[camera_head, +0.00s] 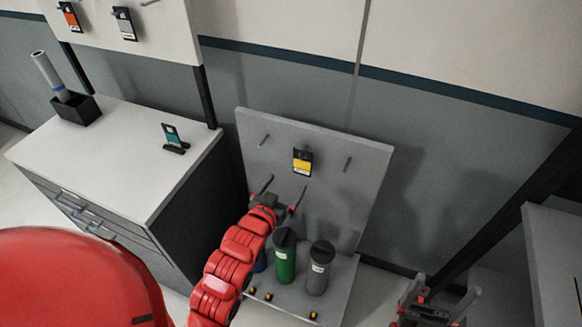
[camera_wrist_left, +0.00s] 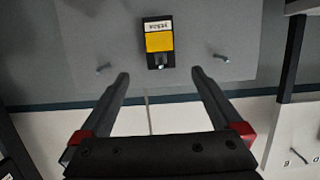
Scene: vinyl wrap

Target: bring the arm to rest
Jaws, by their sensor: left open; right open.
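My left gripper (camera_head: 284,189) is open and empty at the end of the red left arm (camera_head: 237,255). It is in front of the grey upright panel, below the black-and-yellow card (camera_head: 302,161) that hangs there. In the left wrist view the two fingers (camera_wrist_left: 160,74) are spread with nothing between them, and the yellow card (camera_wrist_left: 158,41) shows beyond the tips. My right gripper (camera_head: 444,287) is open at the lower right of the head view, and no object shows between its fingers.
The grey panel (camera_head: 262,150) has bare pegs beside the card. A white-topped cabinet (camera_head: 110,150) is at left, another surface (camera_head: 552,250) at right.

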